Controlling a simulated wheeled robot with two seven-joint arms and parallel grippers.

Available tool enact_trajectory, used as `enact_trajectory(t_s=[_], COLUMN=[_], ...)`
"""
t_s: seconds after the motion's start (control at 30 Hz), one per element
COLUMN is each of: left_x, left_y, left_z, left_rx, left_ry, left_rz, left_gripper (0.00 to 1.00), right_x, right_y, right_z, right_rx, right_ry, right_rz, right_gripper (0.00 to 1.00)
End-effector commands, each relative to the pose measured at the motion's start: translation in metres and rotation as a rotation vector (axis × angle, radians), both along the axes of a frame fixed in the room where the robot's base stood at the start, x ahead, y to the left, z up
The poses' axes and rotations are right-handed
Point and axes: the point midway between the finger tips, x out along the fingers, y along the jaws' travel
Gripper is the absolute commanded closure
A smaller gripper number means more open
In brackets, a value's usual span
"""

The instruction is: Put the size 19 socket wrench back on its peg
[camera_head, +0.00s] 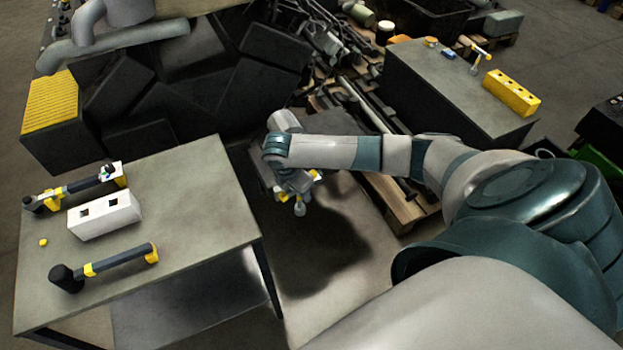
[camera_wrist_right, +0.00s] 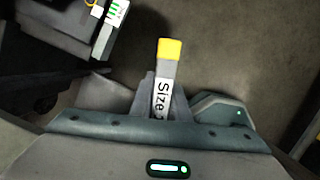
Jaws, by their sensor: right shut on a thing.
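My right gripper (camera_head: 299,197) hangs in the middle of the head view, over the floor to the right of the near table. In the right wrist view the gripper (camera_wrist_right: 162,98) is shut on a grey bar-like tool (camera_wrist_right: 164,72) with a yellow end and a white label reading "Size". The number on the label is hidden, so I cannot tell the size. In the head view the held tool shows only as small yellow and pale bits at the fingers. I cannot make out a peg for it. My left gripper is not in view.
The near table (camera_head: 185,190) bears a white block (camera_head: 103,213) with square holes and two dark tools with yellow parts (camera_head: 76,189), (camera_head: 118,261). A back table (camera_head: 440,75) holds a yellow block with holes (camera_head: 511,93). Pallets with metal parts (camera_head: 400,205) lie behind my arm.

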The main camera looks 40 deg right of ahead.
Motion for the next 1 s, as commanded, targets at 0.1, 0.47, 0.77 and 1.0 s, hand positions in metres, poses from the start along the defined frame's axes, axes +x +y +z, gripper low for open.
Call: enact_trajectory(t_s=[0.1,0.47,0.77,1.0], left_x=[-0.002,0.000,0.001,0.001], left_y=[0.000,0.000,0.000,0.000], left_z=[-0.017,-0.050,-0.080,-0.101], left_rx=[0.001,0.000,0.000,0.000], left_ry=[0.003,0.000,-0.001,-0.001], left_rz=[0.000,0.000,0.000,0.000], left_gripper=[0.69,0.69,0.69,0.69], right_x=[-0.005,-0.036,-0.069,-0.099], right_y=[0.027,0.092,0.135,0.158], right_z=[-0.004,0.000,0.006,0.012], right_rx=[0.004,0.003,0.005,0.005], right_ry=[-0.003,-0.001,0.001,0.001], right_rz=[-0.164,-0.692,-1.116,-1.425], right_gripper=[1.00,1.00,1.00,1.00])
